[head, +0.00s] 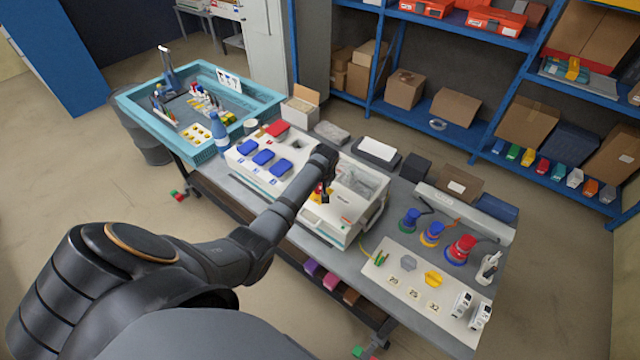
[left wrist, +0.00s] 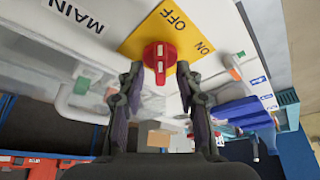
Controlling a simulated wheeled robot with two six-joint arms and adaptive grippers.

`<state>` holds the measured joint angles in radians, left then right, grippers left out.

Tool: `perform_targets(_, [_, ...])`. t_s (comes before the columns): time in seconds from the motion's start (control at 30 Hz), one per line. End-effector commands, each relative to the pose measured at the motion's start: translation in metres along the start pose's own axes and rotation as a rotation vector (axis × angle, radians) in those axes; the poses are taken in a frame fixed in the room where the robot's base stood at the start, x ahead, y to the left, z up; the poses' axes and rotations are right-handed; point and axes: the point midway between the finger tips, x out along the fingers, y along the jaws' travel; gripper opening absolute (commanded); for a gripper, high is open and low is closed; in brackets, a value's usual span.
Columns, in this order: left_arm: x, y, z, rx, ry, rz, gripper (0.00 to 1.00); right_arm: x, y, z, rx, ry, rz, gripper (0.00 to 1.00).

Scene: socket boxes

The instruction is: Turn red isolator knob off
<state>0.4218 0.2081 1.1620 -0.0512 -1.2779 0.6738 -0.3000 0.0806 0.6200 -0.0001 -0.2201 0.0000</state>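The red isolator knob (left wrist: 160,57) sits on a yellow plate (left wrist: 150,32) marked OFF and ON in the left wrist view. OFF is above the knob in the picture and ON is to its right. White marks on the knob run up and down the picture. My left gripper (left wrist: 159,73) is open, with one fingertip on each side of the knob. I cannot tell whether the fingers touch it. In the head view, my left gripper (head: 323,190) is at the white machine's front and largely hides the knob and plate. My right gripper is not in view.
The knob's white machine (head: 345,215) stands mid-bench. Left of it is a panel with blue socket covers (head: 263,157); right of it are coloured plugs (head: 460,250) and a white board. A white pipe-like handle (left wrist: 72,105) is near the left finger.

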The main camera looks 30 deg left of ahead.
Motion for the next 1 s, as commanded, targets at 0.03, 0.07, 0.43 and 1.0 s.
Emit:
perform_targets(0.03, [0.000, 0.000, 0.000, 0.000, 0.000, 0.000, 0.35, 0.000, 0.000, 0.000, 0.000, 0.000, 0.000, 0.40])
perform_targets(0.07, [0.000, 0.000, 0.000, 0.000, 0.000, -0.001, 0.35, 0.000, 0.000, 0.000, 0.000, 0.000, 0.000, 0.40])
perform_targets(0.43, [-0.048, 0.001, -0.001, 0.001, 0.003, 0.002, 0.35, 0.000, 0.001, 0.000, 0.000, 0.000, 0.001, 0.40])
perform_targets(1.0, [-0.120, 0.000, 0.000, 0.000, -0.001, -0.001, 0.35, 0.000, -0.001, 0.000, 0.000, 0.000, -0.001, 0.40])
